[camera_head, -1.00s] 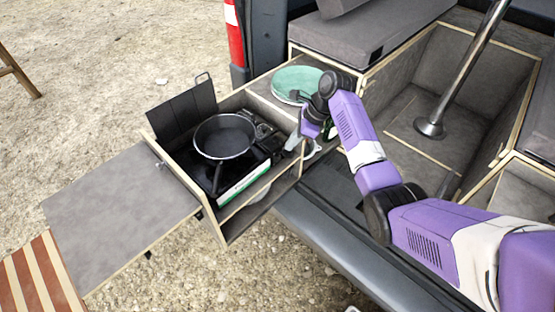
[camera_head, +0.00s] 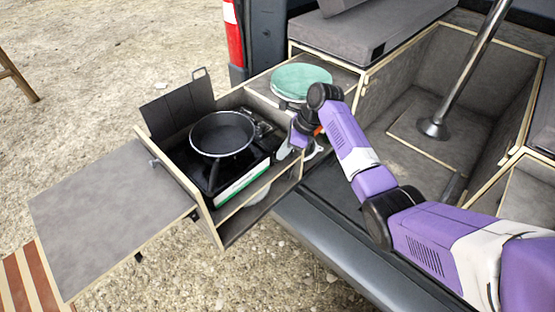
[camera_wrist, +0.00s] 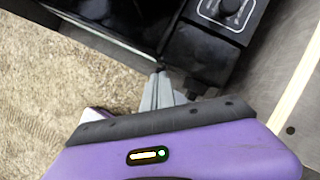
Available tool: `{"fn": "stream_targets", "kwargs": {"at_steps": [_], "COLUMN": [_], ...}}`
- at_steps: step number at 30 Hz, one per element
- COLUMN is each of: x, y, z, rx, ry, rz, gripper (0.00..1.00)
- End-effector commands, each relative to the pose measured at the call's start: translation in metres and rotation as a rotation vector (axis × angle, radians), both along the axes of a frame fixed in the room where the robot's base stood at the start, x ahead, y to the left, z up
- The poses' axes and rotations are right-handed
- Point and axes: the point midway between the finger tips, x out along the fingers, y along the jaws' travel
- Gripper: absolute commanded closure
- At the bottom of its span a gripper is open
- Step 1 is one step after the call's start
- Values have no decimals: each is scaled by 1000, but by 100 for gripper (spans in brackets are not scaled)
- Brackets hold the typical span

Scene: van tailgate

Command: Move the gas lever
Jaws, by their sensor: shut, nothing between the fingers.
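The black gas stove (camera_head: 205,172) sits in the open drawer box with a dark pan (camera_head: 222,134) on it. In the wrist view the stove's right end shows a black control panel with a round knob (camera_wrist: 230,8). A dark block (camera_wrist: 200,52) sits below the panel. I cannot tell for certain which part is the gas lever. My gripper (camera_head: 283,152) is at the stove's right end in the head view. In the wrist view its grey fingers (camera_wrist: 160,78) are shut and empty, with their tips close to the stove's corner; contact is unclear.
A wooden drawer wall (camera_head: 258,208) runs along the stove's near side. Green plates (camera_head: 301,78) lie behind my gripper. A grey fold-out board (camera_head: 105,212) extends left. A metal pole (camera_head: 462,75) stands in the van at right.

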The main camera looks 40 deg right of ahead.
Motion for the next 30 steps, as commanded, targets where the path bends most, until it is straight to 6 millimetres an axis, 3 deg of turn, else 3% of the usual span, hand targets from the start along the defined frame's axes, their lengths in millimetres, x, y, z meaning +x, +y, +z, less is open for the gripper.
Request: {"fn": "stream_targets", "kwargs": {"at_steps": [11, 19, 25, 30], "x": [0, -2, -17, -24], "y": [2, -1, -13, -19], "z": [-18, -13, -2, -4], "rx": [3, 1, 3, 1], "ry": [3, 1, 2, 1], "rz": [1, 0, -3, 0], "gripper": [100, 100, 100, 100]}}
